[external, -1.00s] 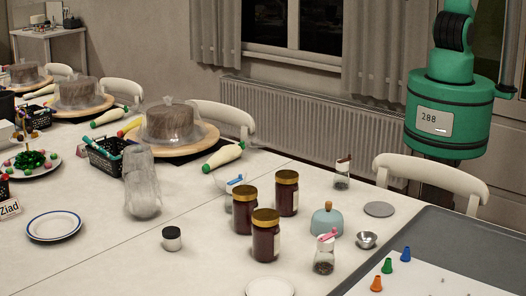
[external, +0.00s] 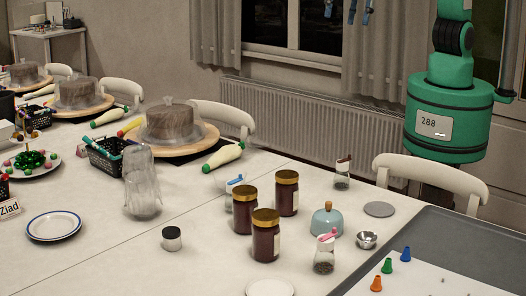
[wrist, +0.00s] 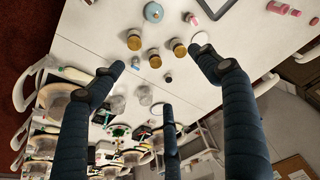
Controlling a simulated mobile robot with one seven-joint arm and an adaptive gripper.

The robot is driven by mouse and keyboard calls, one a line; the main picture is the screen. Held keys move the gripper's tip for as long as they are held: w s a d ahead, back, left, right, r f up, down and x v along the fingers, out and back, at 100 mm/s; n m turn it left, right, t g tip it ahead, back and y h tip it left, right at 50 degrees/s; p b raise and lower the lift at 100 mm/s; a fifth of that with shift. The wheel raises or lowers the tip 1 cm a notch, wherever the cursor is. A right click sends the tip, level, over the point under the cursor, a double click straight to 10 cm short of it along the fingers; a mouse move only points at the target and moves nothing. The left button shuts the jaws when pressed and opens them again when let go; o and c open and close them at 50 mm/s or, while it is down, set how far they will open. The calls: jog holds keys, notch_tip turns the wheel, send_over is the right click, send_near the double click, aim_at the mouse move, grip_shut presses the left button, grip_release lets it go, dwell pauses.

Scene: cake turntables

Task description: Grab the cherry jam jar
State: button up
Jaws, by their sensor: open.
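Three dark red jars with gold lids stand upright together on the white table: a front jar (external: 265,240), a left jar (external: 242,215) and a right jar (external: 287,198). Their labels are too small to read, so I cannot tell which is cherry. In the wrist view their gold lids show from above as a left lid (wrist: 134,42), a middle lid (wrist: 154,59) and a right lid (wrist: 180,48). My gripper (wrist: 158,60) is open and empty, its dark blue fingers high above the table. In the external view only its fingertips (external: 360,14) show at the top edge.
Close around the jars stand a blue dome (external: 327,222), a pink-topped shaker (external: 324,258), a small metal bowl (external: 366,240) and a black-lidded jar (external: 172,239). A tall clear stack (external: 142,185) stands left. The table's front left is mostly clear.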

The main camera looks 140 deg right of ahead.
jog(key=w+d+f, duration=0.4)
jog(key=w+f, duration=0.4)
jog(key=w, duration=0.1)
jog(key=m+g+b, duration=0.2)
jog(key=g, duration=0.1)
send_over(244, 190)
notch_tip(244, 190, down, 32)
jog(key=shift+a+f, duration=0.1)
jog(key=shift+f, duration=0.25)
jog(key=shift+f, duration=0.1)
jog(key=shift+f+b, duration=0.4)
jog(key=shift+f, duration=3.8)
jog(key=shift+f, duration=0.15)
jog(key=shift+f, duration=2.45)
